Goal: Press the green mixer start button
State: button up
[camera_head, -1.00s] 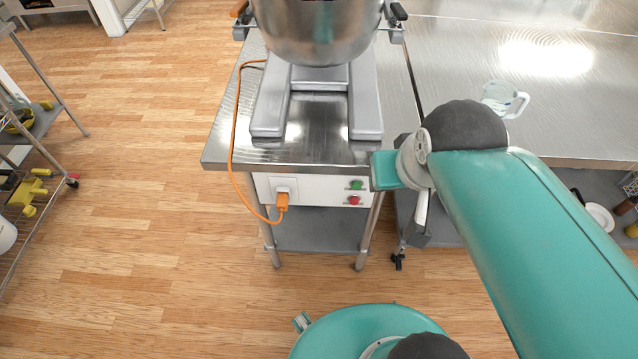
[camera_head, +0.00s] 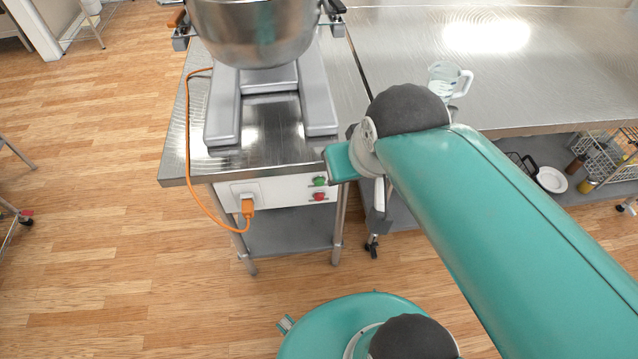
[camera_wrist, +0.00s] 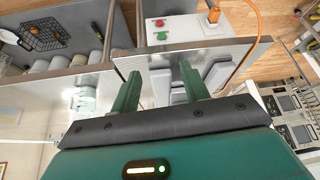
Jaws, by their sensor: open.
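The green button (camera_head: 319,181) is on the white front panel (camera_head: 275,191) under the mixer table's top, just above a red button (camera_head: 319,197). In the wrist view the green button (camera_wrist: 162,36) shows beyond the fingers, with the red button (camera_wrist: 160,23) above it in the picture. My gripper (camera_wrist: 158,86) is open and empty, its two green fingers apart. The fingertips appear short of the panel. In the head view my arm's end is beside the panel's right end, and the fingers cannot be made out clearly.
The mixer with its steel bowl (camera_head: 255,30) stands on the table. An orange cable (camera_head: 190,140) hangs to a plug on the panel. A steel counter (camera_head: 520,75) with a clear jug (camera_head: 446,80) stands at right. Wooden floor (camera_head: 120,280) is free at left.

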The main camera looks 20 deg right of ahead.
grip_shut()
dwell(1.8)
